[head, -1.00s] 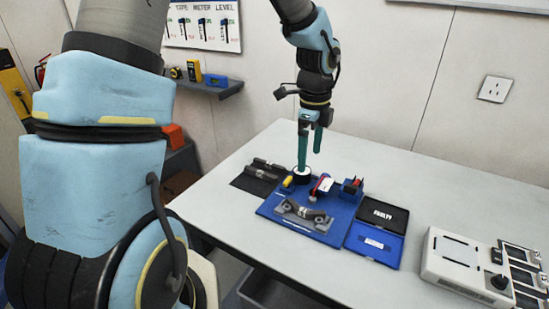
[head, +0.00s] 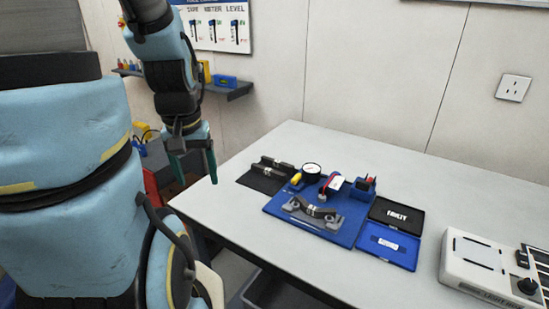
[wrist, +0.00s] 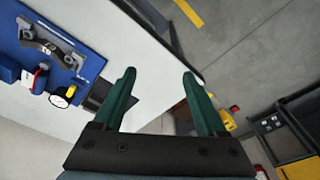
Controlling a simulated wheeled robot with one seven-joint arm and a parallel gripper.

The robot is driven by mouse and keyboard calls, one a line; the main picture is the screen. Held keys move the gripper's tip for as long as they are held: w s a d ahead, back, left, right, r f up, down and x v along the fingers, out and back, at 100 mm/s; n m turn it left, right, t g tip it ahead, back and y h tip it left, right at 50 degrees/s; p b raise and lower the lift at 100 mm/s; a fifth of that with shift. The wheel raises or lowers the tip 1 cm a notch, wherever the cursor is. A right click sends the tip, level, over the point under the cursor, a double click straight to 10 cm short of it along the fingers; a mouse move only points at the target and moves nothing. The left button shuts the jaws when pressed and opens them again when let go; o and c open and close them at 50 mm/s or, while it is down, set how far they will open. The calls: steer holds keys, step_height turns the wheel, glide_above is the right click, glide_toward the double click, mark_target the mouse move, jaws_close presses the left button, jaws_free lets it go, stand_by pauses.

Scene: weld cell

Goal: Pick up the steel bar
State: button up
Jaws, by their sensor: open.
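A dark block with a shiny, steel-coloured piece on it (head: 272,166) lies on a black mat (head: 252,184) at the table's left end. A similar grey piece with a bright middle sits in a grey fixture (head: 314,212) on the blue board (head: 346,232). I cannot tell for sure which piece is the steel bar. My gripper (head: 194,176) is open and empty, left of the mat and beyond the table edge in the head view. In the wrist view my gripper (wrist: 158,75) has spread green fingers; the left finger partly hides the mat (wrist: 98,94).
A round gauge (head: 312,171), a red-and-white tool (head: 332,183) and a dark blue holder (head: 363,187) stand on the board. A case (head: 392,240) and a white device (head: 475,262) lie to the right. The table's back is clear. A shelf (head: 238,91) hangs behind.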

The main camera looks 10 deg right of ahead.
steer(key=d+m, duration=0.1)
steer(key=w+d+f+m+b, duration=0.1)
steer(key=m, duration=0.1)
steer(key=d+m, duration=0.1)
steer(key=d, duration=0.1)
steer(key=shift+w+d+f+b, duration=0.1)
steer(key=shift+w+f+b, duration=0.2)
steer(key=shift+w, duration=0.1)
steer(key=shift+c, duration=1.3)
steer(key=m+g+b, duration=0.2)
steer(key=m+b, duration=0.3)
steer(key=m, duration=1.7)
glide_above(314, 208)
step_height(314, 208, down, 3)
steer(key=shift+f+p, duration=0.45)
steer(key=shift+f, duration=4.65)
